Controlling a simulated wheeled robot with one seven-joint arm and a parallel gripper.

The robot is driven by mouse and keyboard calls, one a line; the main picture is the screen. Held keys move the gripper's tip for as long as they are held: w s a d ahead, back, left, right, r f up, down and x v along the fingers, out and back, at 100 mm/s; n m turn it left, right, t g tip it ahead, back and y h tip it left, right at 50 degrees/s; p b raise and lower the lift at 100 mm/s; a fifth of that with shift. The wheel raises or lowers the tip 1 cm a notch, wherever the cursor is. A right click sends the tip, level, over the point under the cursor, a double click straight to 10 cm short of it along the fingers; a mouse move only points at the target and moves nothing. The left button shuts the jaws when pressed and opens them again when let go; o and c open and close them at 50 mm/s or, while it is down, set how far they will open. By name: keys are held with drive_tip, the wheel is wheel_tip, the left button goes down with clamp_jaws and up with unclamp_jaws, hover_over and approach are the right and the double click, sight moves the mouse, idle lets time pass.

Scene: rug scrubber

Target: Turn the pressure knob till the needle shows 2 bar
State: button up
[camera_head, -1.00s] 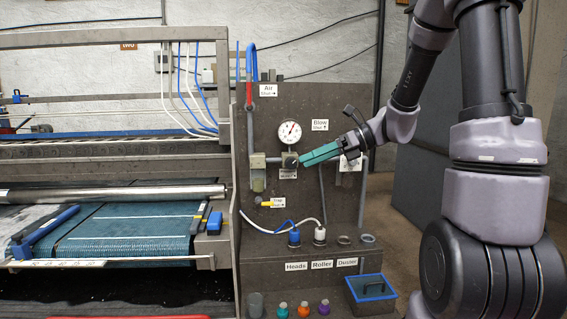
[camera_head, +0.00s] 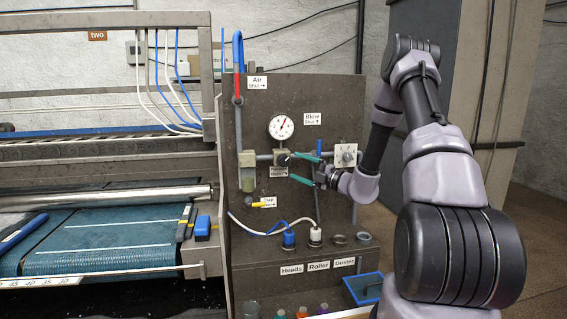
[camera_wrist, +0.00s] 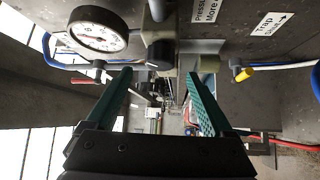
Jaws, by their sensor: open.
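The round white pressure gauge (camera_head: 281,127) is on the upright grey panel; its needle leans up and to the right, but the numbers are too small to read. It also shows at the upper left of the wrist view (camera_wrist: 97,30). The dark pressure knob (camera_head: 282,159) is just below the gauge, above a small label. In the wrist view the knob (camera_wrist: 160,55) lies between and beyond the fingertips. My gripper (camera_head: 292,167) has its teal fingers spread wide and empty, just right of the knob. The wrist view shows a gap between the two fingers (camera_wrist: 160,75).
A white square dial plate (camera_head: 346,155) is to the right, close to my wrist. A yellow-handled trap valve (camera_head: 256,204) and hose fittings (camera_head: 288,238) are below. A blue bin (camera_head: 364,287) is at lower right.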

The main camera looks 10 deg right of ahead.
sight(286, 162)
drive_tip(key=x, duration=0.6)
drive_tip(key=shift+w+a+r, duration=0.1)
drive_tip(key=shift+w+a, duration=0.1)
drive_tip(key=shift+a, duration=0.05)
drive_tip(key=c, duration=1.4)
drive_tip(key=shift+o, duration=0.2)
